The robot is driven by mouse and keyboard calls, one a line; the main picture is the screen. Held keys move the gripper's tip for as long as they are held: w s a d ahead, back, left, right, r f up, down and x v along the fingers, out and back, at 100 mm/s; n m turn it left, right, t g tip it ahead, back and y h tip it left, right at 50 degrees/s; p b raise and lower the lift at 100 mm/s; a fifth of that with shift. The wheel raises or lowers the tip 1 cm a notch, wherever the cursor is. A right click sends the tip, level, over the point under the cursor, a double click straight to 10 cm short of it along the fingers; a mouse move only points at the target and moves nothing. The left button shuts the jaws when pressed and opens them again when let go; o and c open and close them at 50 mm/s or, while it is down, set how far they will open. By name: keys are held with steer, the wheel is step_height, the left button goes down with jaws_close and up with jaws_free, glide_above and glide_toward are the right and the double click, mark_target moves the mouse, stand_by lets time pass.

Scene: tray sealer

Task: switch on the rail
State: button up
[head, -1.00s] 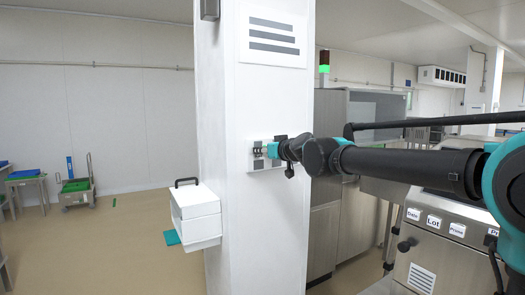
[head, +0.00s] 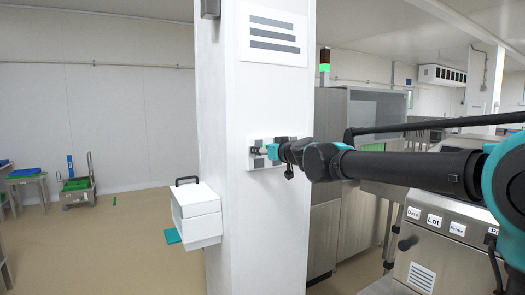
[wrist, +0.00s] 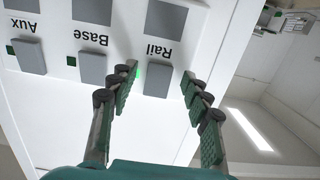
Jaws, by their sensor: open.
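A white switch panel (head: 283,160) is on the front of the white pillar. In the wrist view it appears upside down, with grey switches labelled Aux, Base and Rail. The Rail switch (wrist: 157,83) lies between the fingertips of my gripper (wrist: 160,74), which is open and holds nothing. A small lamp (wrist: 138,71) beside the Rail switch glows bright green, partly behind the left finger. The lamps by the Base switch (wrist: 92,68) and the Aux switch (wrist: 30,57) are dark green. In the head view my gripper (head: 259,150) is at the panel; whether it touches is unclear.
A white box with a black handle (head: 197,215) is on the pillar's left side, below panel height. A steel cabinet (head: 370,125) stands behind the pillar, and a labelled steel machine (head: 440,235) is at right. The floor at left is mostly clear.

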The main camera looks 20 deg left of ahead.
steer(key=v, duration=1.2)
steer(key=shift+f, duration=0.1)
